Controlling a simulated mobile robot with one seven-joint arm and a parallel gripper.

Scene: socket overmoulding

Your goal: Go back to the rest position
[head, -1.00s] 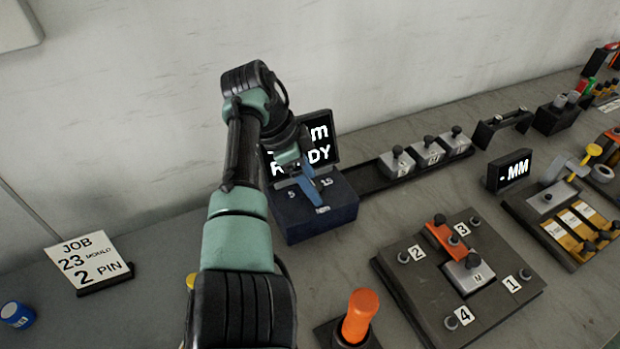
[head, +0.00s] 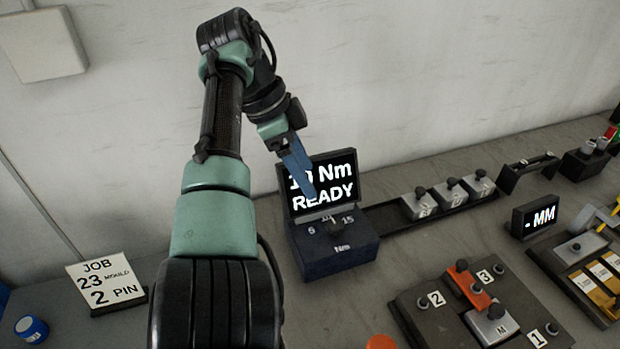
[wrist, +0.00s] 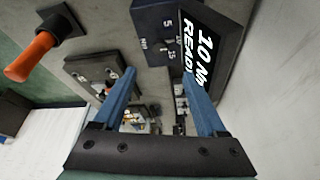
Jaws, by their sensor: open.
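My gripper (head: 302,180) is raised above the dark blue torque box and in front of its screen. Its blue fingers are apart with nothing between them in the wrist view (wrist: 160,100). The torque box (head: 335,257) has a dial knob (head: 334,228) with marks 5, 10 and 15. Its screen (head: 325,190) reads "READY" under a torque value partly hidden by my gripper in the head view. In the wrist view the screen (wrist: 205,45) reads "10 N", cut off. The knob appears apart from the fingers.
A numbered plate (head: 425,310) holds an orange piece (head: 468,285) and a grey block (head: 497,325). A rail (head: 395,221) carries grey blocks. An "MM" display (head: 536,217) stands right. An orange handle (wrist: 32,57) shows in the wrist view.

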